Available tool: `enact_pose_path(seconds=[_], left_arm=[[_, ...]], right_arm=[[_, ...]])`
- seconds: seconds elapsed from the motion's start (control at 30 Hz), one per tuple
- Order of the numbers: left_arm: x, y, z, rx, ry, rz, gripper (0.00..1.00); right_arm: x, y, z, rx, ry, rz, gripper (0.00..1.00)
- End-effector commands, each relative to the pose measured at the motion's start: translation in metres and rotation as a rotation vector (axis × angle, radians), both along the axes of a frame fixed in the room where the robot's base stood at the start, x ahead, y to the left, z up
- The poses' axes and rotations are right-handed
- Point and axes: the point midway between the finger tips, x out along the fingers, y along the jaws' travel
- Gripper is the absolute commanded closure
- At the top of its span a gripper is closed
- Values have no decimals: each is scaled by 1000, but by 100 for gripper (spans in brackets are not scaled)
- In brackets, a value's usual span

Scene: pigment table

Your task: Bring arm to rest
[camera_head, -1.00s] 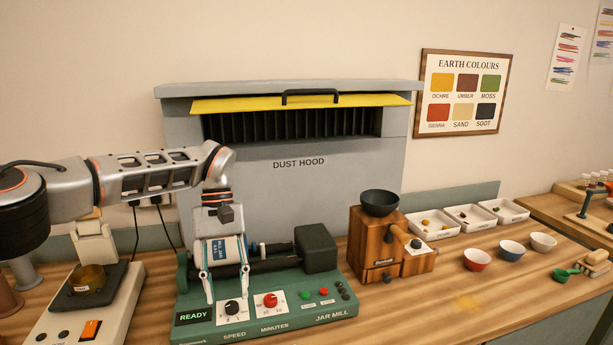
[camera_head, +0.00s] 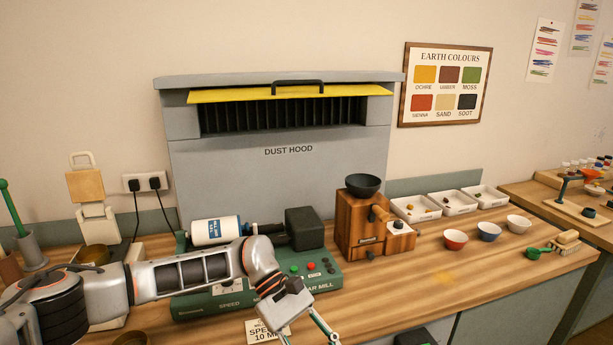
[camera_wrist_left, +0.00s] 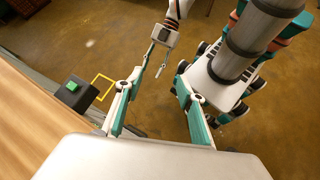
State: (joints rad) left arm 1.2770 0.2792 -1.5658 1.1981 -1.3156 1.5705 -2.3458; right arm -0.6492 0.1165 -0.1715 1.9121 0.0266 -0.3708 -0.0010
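My left arm comes in from the left in the head view and reaches across the front of the jar mill (camera_head: 200,305). My left gripper (camera_head: 325,335) hangs past the bench's front edge, partly cut off by the frame bottom. In the left wrist view its two fingers (camera_wrist_left: 158,75) are spread with nothing between them. My right gripper (camera_wrist_left: 152,66) shows farther off in the left wrist view, over the floor, its thin fingers apart and empty. A white jar with a blue label (camera_head: 216,231) lies on its side on the mill, apart from the left gripper.
A wooden grinder (camera_head: 362,225), bowls (camera_head: 455,239) and pigment trays (camera_head: 416,208) stand right of the mill. A card (camera_head: 267,332) is at the bench front. A box with a green button (camera_wrist_left: 74,92) is beside the bench edge. Open floor lies beyond.

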Motion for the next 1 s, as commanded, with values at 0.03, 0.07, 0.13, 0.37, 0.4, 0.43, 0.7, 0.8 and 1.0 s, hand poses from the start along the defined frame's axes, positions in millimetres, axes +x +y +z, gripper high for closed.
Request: enact_pose_path(seconds=[0.03,0.07,0.13,0.37,0.4,0.43,0.7,0.8,1.0], left_arm=[[-18,-24,-3,-55,81,53,61],[-26,-37,-1,-85,132,91,61],[-41,-65,6,-151,255,183,61],[-57,-123,43,-324,742,500,61],[-54,-127,49,-349,838,556,61],[-51,-129,54,-365,911,597,61],[1,-101,57,-486,1634,943,61],[22,-71,37,-524,1924,1054,61],[44,10,-37,-610,2523,1230,61]], right_arm=[[-3,0,-2,0,5,0,60],[-4,0,-3,0,8,0,60],[-5,0,-4,0,10,1,60],[-5,0,-3,0,10,1,60],[-5,0,-3,0,10,1,60],[-5,0,-3,0,10,1,60],[-4,-1,-3,-3,9,3,60],[-4,-1,-3,-5,9,4,60],[-4,-2,-3,-7,8,6,60]])
